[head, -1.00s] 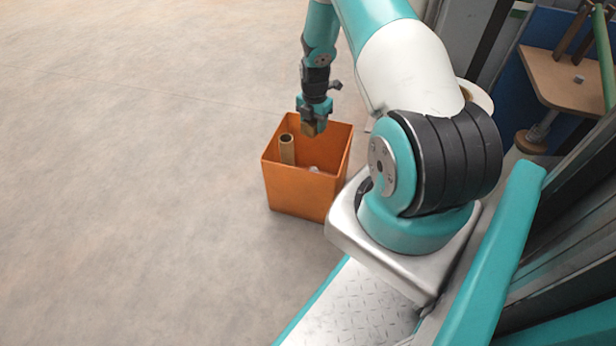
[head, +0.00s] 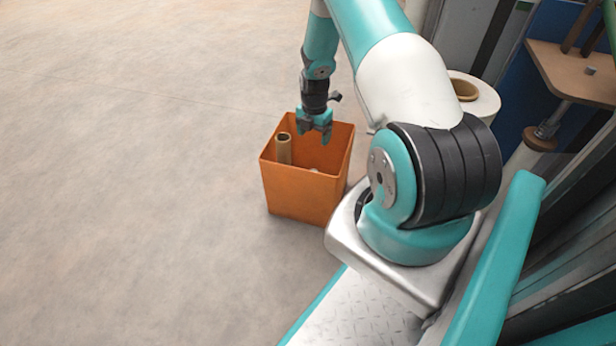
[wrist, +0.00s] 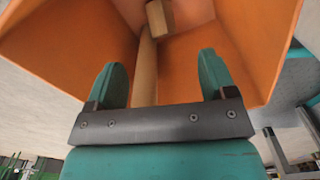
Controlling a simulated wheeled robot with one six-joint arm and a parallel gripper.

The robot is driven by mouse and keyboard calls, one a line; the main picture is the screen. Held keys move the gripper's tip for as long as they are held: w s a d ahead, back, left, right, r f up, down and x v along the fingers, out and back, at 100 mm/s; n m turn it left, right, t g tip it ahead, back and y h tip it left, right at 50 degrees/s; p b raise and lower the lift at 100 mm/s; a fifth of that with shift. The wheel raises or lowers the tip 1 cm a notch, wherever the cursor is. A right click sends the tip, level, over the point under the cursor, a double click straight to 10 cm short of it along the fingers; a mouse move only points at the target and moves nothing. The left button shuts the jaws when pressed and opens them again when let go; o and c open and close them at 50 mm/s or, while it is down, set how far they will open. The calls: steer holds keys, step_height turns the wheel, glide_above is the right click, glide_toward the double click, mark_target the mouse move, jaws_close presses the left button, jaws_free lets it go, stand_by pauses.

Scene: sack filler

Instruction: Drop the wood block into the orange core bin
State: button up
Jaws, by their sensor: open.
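The orange core bin (head: 300,195) stands on the floor left of my base, open at the top; its inner walls fill the upper part of the wrist view (wrist: 195,65). My gripper (head: 317,138) points down over the bin's opening. The wood block (wrist: 160,18) shows beyond the fingertips, inside the bin's outline. I cannot tell whether it rests on the bottom or is still falling.
A cardboard tube (head: 284,148) stands upright in the bin's left part and also shows in the wrist view (wrist: 145,70). A small pale object (head: 314,170) lies in the bin. A white roll (head: 478,98) is behind my arm. The floor to the left is clear.

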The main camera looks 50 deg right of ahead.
step_height(320, 180, up, 17)
steer(key=p, duration=0.7)
steer(key=shift+r, duration=0.2)
